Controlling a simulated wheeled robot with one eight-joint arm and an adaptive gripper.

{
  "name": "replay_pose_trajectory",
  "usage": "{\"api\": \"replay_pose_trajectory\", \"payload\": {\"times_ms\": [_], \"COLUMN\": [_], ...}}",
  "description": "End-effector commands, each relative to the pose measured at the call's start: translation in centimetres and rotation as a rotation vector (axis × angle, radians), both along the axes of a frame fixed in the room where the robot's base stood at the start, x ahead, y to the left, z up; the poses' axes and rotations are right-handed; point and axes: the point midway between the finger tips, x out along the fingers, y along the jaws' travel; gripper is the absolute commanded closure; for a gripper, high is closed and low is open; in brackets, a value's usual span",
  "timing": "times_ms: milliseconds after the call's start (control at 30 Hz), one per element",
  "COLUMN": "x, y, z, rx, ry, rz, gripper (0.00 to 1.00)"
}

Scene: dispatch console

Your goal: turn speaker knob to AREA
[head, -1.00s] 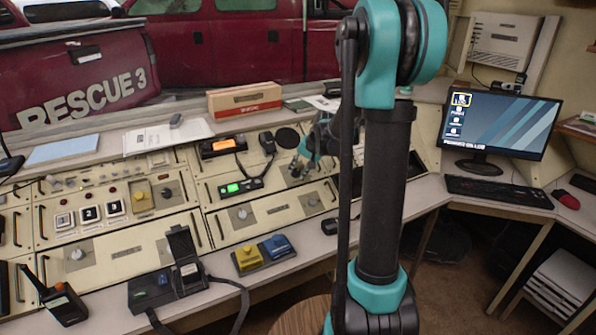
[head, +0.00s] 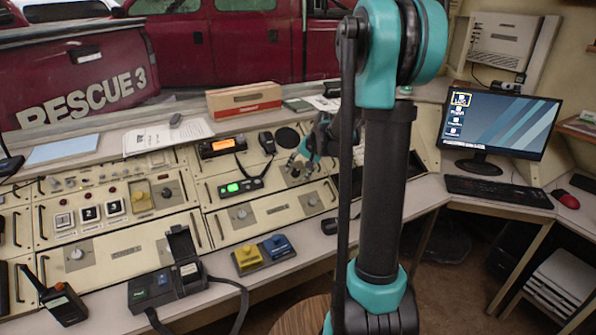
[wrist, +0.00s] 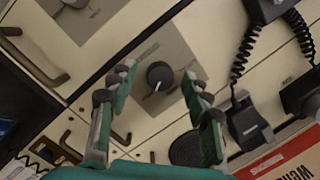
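A dark round knob (wrist: 160,76) with a white pointer line sits on a grey plate of the cream console in the wrist view. Its pointer aims toward the bottom of the picture, slightly left. I cannot read any position labels around it. My gripper (wrist: 160,88) is open, one finger on each side of the knob, with visible gaps and nothing held. In the head view, my gripper (head: 300,163) hangs over the right part of the console, small and partly behind my own arm.
A round black disc (wrist: 186,148) lies near the right finger. A handset with coiled cord (wrist: 262,12) and a red-and-white box (wrist: 290,160) are at the right. A second knob (wrist: 75,3) and a curved handle (wrist: 35,65) are at the left.

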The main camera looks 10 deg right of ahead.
Motion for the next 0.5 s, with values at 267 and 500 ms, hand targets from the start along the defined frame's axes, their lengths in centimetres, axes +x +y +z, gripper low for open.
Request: {"api": "replay_pose_trajectory", "payload": {"times_ms": [267,500], "x": [-0.1,-1.2], "y": [-0.1,-1.0], "z": [0.2,2.6], "rx": [0.000,0.000], "ry": [0.000,0.000], "rz": [0.000,-0.001], "gripper": [0.51,0.51]}}
